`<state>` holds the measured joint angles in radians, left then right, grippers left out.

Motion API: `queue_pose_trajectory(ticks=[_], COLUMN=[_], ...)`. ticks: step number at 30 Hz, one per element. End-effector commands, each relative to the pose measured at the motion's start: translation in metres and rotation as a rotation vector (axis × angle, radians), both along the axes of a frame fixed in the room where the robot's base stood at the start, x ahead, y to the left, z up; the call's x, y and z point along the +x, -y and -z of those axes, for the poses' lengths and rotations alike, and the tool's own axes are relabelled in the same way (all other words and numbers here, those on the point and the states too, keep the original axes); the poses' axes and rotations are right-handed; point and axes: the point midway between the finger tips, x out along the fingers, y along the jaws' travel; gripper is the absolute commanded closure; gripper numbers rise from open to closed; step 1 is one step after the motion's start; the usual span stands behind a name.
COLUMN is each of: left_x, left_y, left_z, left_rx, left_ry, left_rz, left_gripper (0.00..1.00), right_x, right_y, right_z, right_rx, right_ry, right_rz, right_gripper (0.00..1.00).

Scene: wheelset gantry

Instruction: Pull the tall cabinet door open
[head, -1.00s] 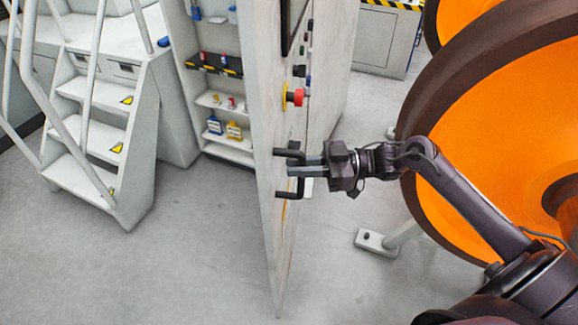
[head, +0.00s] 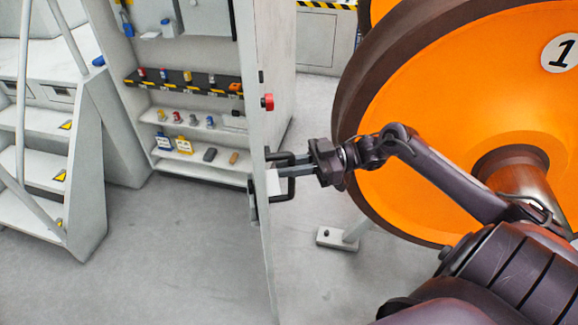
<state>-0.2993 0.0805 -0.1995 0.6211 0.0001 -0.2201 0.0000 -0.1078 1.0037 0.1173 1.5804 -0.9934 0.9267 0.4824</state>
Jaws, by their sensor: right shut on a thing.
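The tall cabinet door (head: 262,226) stands open and shows nearly edge-on in the middle of the head view. Its black bar handle (head: 291,189) sits on the door's right-hand face. My right gripper (head: 277,174) comes in from the right and is shut on the handle, its fingers partly hidden at the door edge. Left of the door the cabinet (head: 137,125) is open, with shelves of small items in view. My left gripper is not in view.
White steps with a handrail (head: 45,150) stand at the left. Large orange wheels with dark rims (head: 430,130) fill the right, close to my right arm. A small white floor foot (head: 338,239) stands right of the door. The grey floor left of the door is clear.

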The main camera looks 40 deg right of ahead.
Motion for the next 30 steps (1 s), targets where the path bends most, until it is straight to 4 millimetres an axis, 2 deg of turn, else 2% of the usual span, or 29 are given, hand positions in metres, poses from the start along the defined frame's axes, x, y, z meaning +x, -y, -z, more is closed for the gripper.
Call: queue_pose_trajectory(ticks=[3, 4, 8, 16, 19, 30], left_x=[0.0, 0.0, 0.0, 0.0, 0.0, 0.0], left_y=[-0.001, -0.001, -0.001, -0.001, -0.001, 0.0], left_z=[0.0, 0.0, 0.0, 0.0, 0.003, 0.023], left_rx=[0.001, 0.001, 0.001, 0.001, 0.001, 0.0], left_ry=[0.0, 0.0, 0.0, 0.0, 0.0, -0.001], left_rz=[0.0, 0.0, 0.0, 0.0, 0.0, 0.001], left_gripper=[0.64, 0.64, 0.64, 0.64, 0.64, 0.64], right_x=[0.001, 0.001, 0.001, 0.0, -0.002, -0.024], right_y=[0.0, 0.0, 0.0, 0.001, 0.007, 0.061], right_z=[-0.001, -0.001, -0.001, 0.0, 0.002, 0.003], right_rx=[-0.002, -0.002, -0.002, -0.001, -0.003, -0.004], right_ry=[0.001, 0.001, 0.001, 0.001, -0.001, -0.003], right_rz=[0.002, 0.002, 0.001, 0.001, 0.002, 0.002], right_gripper=[1.0, 0.81, 0.65, 0.65, 0.65, 0.65])
